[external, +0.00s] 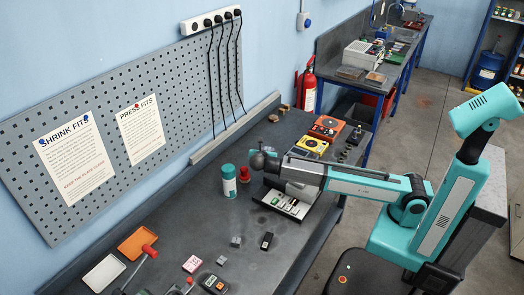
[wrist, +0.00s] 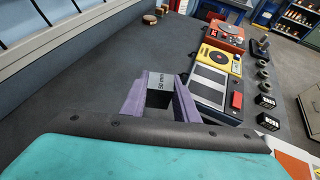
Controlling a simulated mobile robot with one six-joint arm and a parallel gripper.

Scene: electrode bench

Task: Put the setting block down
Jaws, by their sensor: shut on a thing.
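The setting block (wrist: 160,90) is a small grey block marked "50 mm" with a dark face. It sits between the two purple fingers of my gripper (wrist: 161,80), which is shut on it in the wrist view. In the external view my gripper (external: 264,165) is over the dark bench, right of a teal-and-white bottle and a red object. The block is not clear there. I cannot tell whether its underside touches the bench; its lower part is hidden.
A grey device (wrist: 212,86), a yellow device (wrist: 220,60) and a red device (wrist: 225,37) line the right side in the wrist view. The bottle (external: 229,182) and the red object (external: 245,174) stand close by. Bare bench (wrist: 95,85) lies left of the fingers.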

